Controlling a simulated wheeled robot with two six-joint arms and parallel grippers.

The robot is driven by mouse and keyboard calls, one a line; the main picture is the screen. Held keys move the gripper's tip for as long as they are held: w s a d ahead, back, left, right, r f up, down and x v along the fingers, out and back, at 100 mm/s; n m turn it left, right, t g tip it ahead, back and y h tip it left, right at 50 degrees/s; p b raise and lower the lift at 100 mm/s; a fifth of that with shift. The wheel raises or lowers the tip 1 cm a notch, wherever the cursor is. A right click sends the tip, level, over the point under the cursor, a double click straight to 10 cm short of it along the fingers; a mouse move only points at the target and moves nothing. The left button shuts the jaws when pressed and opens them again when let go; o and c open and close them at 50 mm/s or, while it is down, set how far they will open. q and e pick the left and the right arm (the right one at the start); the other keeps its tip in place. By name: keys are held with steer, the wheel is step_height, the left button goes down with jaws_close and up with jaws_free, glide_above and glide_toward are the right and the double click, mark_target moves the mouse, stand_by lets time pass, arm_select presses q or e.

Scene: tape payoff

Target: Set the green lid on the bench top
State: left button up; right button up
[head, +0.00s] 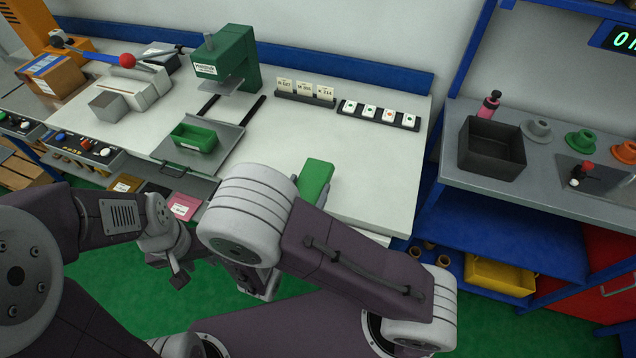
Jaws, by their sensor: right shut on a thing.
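The green lid (316,178) shows as a flat green piece just beyond my right arm's pale joint, over the front part of the bench top (372,190). The joint and arm link cover its near end. I cannot tell whether it touches the bench. My right gripper (262,286) is mostly hidden by my own arm.
A green bin (193,140) sits on a grey plate below a green press (226,60). Label cards (305,92) and a button strip (379,115) stand at the back. A dark box (490,147) is on the right-hand shelf. The bench's middle is clear.

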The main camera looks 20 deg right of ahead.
mark_target(316, 174)
steer(key=w+d+f, duration=0.1)
steer(key=w, duration=0.1)
steer(key=w+d+f, duration=0.2)
steer(key=w, duration=0.1)
steer(key=w+d+f, duration=0.1)
steer(key=w+f, duration=0.1)
steer(key=w, duration=0.1)
steer(key=shift+d+f, duration=0.15)
steer(key=shift+f, duration=2.05)
steer(key=shift+s+f+b, duration=0.1)
steer(key=shift+b, duration=0.25)
steer(key=o, duration=1.4)
steer(key=shift+c, duration=0.2)
